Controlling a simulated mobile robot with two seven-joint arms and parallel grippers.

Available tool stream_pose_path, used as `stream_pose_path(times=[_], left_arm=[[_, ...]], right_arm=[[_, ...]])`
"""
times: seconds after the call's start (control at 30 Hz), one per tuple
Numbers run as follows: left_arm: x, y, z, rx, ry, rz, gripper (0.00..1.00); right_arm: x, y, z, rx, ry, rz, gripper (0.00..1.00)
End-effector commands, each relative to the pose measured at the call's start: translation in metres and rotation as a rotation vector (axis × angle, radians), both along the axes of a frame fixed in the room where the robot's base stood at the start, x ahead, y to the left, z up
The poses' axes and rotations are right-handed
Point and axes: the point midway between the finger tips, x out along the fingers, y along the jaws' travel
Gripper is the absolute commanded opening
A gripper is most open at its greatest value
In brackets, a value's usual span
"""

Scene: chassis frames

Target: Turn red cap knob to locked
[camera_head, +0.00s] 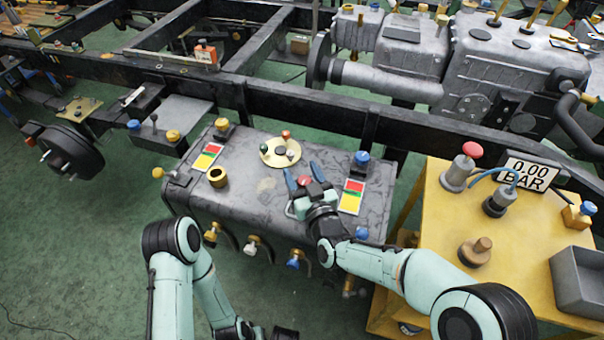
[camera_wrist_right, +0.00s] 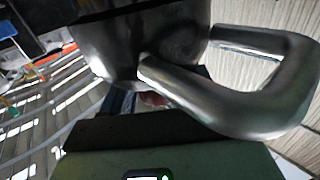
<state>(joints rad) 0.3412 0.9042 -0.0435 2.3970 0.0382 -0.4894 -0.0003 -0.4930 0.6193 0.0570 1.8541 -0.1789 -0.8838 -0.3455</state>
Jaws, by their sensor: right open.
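A red-capped knob (camera_head: 304,180) shows on the dark grey tank (camera_head: 240,190), between the blue fingers of my right gripper (camera_head: 304,174). The gripper is open, with a finger on either side of the red cap; I cannot tell whether they touch it. Its wrist hides the knob's lower part and its setting. In the right wrist view a small patch of red (camera_wrist_right: 152,98) shows beyond the dark gripper body, mostly hidden by a bent metal pipe. My left arm is folded at the lower left, its gripper not visible.
Red, yellow and green label plates (camera_head: 351,196) lie on the tank, one right beside my right gripper. A round plate with small knobs (camera_head: 280,152) is just behind. A blue-capped fitting (camera_head: 361,160) stands at right. A yellow table (camera_head: 430,215) stands farther right.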

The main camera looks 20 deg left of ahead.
Motion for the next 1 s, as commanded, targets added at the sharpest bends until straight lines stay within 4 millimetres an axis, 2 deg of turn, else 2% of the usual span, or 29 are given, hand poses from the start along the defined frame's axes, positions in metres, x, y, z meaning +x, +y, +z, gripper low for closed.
stream_pose_path(times=[0.3,0.33,0.47,0.5,0.77,1.0], left_arm=[[-0.001,0.0,-0.001,0.0,0.005,0.0,0.37],[-0.002,0.0,-0.001,0.0,0.005,0.0,0.37],[-0.001,0.0,-0.001,-0.001,0.003,0.0,0.37],[-0.001,0.0,-0.001,-0.001,0.003,0.0,0.37],[0.001,0.0,0.001,0.0,-0.004,0.0,0.37],[0.014,-0.002,0.012,0.003,-0.05,-0.004,0.37]], right_arm=[[0.002,0.002,0.0,-0.001,0.002,0.001,0.61],[0.002,0.002,0.0,-0.001,0.001,0.001,0.58],[0.002,0.002,0.0,-0.001,0.001,0.001,0.15],[0.002,0.002,0.0,-0.001,0.001,0.001,0.09],[0.002,0.002,0.001,0.001,-0.001,-0.015,0.09],[0.003,0.002,0.002,0.004,-0.001,-0.115,0.09]])
